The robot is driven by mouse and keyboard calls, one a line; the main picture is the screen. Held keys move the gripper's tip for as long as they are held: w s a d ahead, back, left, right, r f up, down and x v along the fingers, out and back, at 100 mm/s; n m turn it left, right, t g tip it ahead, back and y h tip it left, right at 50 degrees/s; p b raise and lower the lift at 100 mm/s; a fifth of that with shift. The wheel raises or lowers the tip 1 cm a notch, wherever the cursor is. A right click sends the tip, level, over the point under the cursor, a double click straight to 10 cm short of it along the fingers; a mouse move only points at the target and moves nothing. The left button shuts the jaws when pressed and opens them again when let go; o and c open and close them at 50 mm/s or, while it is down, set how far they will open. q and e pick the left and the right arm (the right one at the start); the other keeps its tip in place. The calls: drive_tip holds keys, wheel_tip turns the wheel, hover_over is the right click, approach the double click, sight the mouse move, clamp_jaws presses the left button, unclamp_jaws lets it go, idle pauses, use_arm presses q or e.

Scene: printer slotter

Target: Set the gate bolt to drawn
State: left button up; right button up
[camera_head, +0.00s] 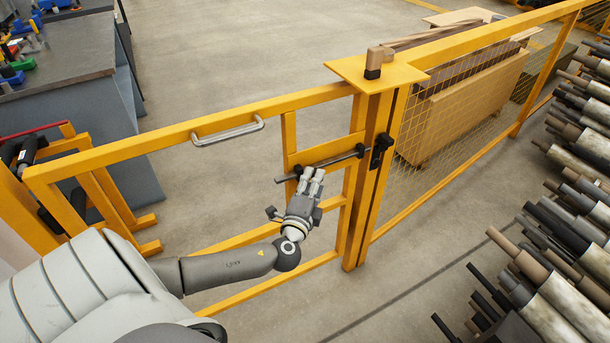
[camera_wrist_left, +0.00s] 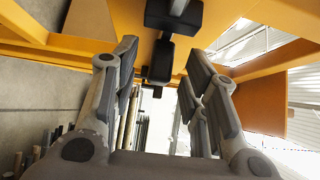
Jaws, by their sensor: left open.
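The gate bolt (camera_head: 332,162) is a thin grey rod lying across the yellow gate (camera_head: 240,116), held in dark brackets near the gate's latch side. A black catch (camera_head: 380,150) sits on the yellow post beside the rod's right end. I cannot tell whether the rod enters it. My left gripper (camera_head: 313,174) is open, its fingers pointing up at the rod from just below. In the left wrist view, dark bolt hardware (camera_wrist_left: 161,60) shows between the open fingers (camera_wrist_left: 160,75). Contact is unclear. My right gripper is not in view.
A grey handle (camera_head: 228,131) is on the gate's top rail. The post has a flat yellow top plate (camera_head: 398,74). A mesh fence (camera_head: 462,85) runs right, with stacked bars (camera_head: 560,230) nearby. A workbench (camera_head: 70,50) stands at the upper left.

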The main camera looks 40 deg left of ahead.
use_arm(q)
drive_tip(key=v, duration=0.9)
drive_tip(key=shift+s, duration=0.25)
drive_tip(key=s+a+f+n+g+h+p, duration=0.1)
drive_tip(key=s+f+g, duration=0.25)
drive_tip(key=f, duration=0.65)
drive_tip(key=s+a+f+n+g, duration=0.1)
drive_tip(key=s+f+g, duration=0.25)
drive_tip(key=f, duration=0.55)
drive_tip(key=s+a+f+n+g+h+p, duration=0.15)
drive_tip(key=s+f, duration=0.25)
drive_tip(key=f, duration=0.6)
drive_tip(key=s+d+f+n+g+h, duration=0.1)
drive_tip(key=s+d+f+n+g, duration=0.1)
drive_tip(key=s+d+f, duration=0.3)
drive_tip(key=s+d+f+n+g+h, duration=0.2)
drive_tip(key=s+d+f, duration=0.3)
drive_tip(key=s, duration=0.8)
drive_tip(key=s+d+f+n+g+h+p, duration=0.1)
drive_tip(key=s+d+f+n+g, duration=0.2)
drive_tip(key=s+d+f, duration=0.2)
drive_tip(key=s+f, duration=0.2)
drive_tip(key=s, duration=0.2)
drive_tip(key=shift+d, duration=0.3)
